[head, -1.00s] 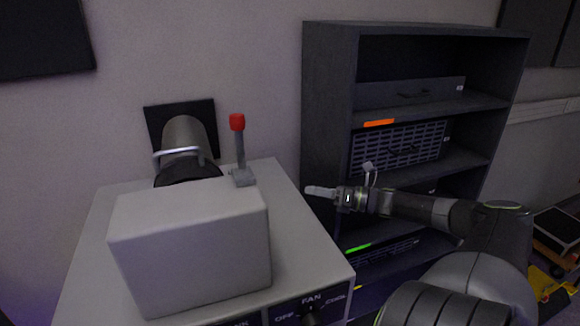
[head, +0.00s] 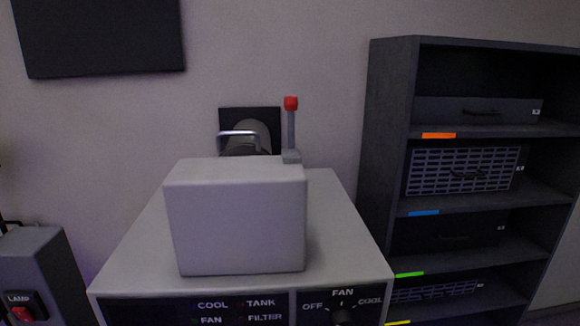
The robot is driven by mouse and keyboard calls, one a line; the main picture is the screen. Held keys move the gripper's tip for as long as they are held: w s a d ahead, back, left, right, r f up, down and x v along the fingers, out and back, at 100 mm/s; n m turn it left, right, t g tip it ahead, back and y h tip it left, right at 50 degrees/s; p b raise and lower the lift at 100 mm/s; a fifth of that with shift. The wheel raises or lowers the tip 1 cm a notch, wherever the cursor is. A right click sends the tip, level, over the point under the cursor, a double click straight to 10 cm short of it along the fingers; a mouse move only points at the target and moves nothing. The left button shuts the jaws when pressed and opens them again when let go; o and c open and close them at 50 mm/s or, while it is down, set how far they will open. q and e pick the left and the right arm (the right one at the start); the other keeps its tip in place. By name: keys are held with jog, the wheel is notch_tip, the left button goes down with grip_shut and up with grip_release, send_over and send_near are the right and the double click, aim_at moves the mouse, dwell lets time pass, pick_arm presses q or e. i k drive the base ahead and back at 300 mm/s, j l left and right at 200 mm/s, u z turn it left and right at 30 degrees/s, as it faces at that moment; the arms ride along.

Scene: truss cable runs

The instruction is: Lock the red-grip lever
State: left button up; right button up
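The red-grip lever (head: 291,128) stands upright in the head view, a grey stem with a red knob on top. Its foot is on a small grey block behind the white box on top of the machine (head: 340,215). A silver bail (head: 239,134) arches over the dark round pipe (head: 250,138) just left of the lever. The bail and the lever appear apart. The white box hides the lower part of the pipe joint. Neither of my grippers is in view.
The white box (head: 238,222) stands in front of the lever. A dark shelf rack (head: 388,150) with colour-tagged units is at the right. A grey lamp box (head: 35,265) is at the lower left. A dark panel (head: 100,40) hangs on the wall.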

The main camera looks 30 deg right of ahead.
aim_at(291, 103)
jog(key=j+z, duration=0.1)
jog(key=z, duration=0.3)
jog(key=i+j+z, duration=0.1)
jog(key=z, duration=0.3)
jog(key=j+z, duration=0.1)
jog(key=z, duration=0.3)
jog(key=j+z, duration=0.1)
jog(key=z, duration=0.35)
